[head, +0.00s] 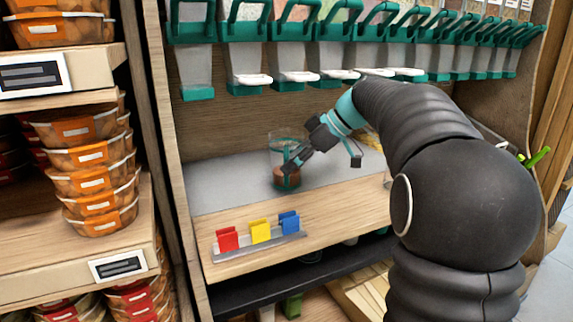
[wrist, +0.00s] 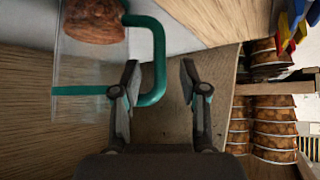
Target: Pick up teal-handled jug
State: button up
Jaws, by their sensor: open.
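The jug (head: 279,152) is clear with a teal handle and brown contents in its bottom. It stands on the grey counter top under the dispensers in the head view. In the wrist view the jug (wrist: 88,62) fills the upper left, turned sideways, and its teal handle (wrist: 158,58) curves toward the gap between the fingers. My gripper (wrist: 159,75) is open, with one finger on each side of the handle in the picture. The left finger overlaps the handle's lower bend; I cannot tell whether it touches. In the head view my gripper (head: 291,163) is at the jug.
A row of teal-handled dispensers (head: 290,55) hangs above the counter (head: 225,195). A shelf of orange-wrapped tubs (head: 92,185) stands at left. Bare counter lies left of the jug.

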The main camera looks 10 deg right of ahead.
jog(key=shift+x, duration=1.2)
grip_shut()
jog(key=shift+r, duration=0.1)
